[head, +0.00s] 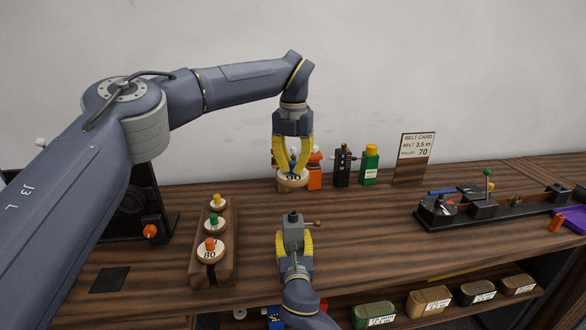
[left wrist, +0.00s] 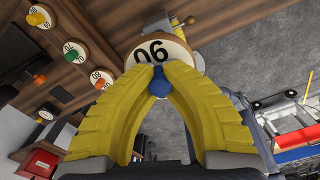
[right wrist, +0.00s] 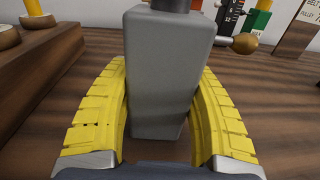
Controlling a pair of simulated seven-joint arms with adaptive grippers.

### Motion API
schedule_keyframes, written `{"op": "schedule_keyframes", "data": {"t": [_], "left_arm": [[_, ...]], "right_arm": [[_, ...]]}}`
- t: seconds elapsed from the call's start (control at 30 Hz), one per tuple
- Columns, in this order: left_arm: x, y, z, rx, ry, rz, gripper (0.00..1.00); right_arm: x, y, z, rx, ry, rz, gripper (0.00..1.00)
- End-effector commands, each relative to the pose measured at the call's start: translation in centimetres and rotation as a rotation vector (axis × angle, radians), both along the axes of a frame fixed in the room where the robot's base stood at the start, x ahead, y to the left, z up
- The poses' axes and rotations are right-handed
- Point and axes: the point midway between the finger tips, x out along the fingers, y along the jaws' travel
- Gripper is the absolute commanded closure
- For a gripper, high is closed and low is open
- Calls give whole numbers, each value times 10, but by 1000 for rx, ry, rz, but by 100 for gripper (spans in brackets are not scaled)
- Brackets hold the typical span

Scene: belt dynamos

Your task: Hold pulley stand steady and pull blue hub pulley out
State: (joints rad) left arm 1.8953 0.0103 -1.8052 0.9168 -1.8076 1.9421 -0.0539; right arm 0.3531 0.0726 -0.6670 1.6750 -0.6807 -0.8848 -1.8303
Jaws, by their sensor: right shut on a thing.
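The blue hub pulley (head: 292,182), a pale disc marked 90, hangs in the fingertips of my left gripper (head: 292,160). In the left wrist view, the yellow fingers close on its blue hub (left wrist: 160,84). The grey pulley stand (head: 293,232) has a dark top and a brass knob (right wrist: 243,44) at its side. My right gripper (head: 295,250) is shut around the stand's grey body (right wrist: 167,75), a finger on each side. In the head view, a gap shows between the pulley and the stand's dark top. The stand looks upright.
A wooden rack (head: 227,240) at left holds pulleys with yellow, green and orange hubs. Orange, black and green (head: 369,165) objects and a belt card (head: 415,150) stand at the back. A black rail device (head: 480,212) lies at right. Labelled bins (head: 428,301) sit below the front edge.

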Motion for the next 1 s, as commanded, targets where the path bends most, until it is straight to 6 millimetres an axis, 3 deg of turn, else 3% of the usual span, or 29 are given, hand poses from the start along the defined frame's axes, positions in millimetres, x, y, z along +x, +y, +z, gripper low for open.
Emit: {"op": "schedule_keyframes", "data": {"t": [0.57,1.0], "left_arm": [[0,0,37,0,-1,0,100],[0,0,39,0,0,-1,100]], "right_arm": [[0,0,-3,-1,6,-1,94],[0,0,-3,-1,5,-1,94]]}}
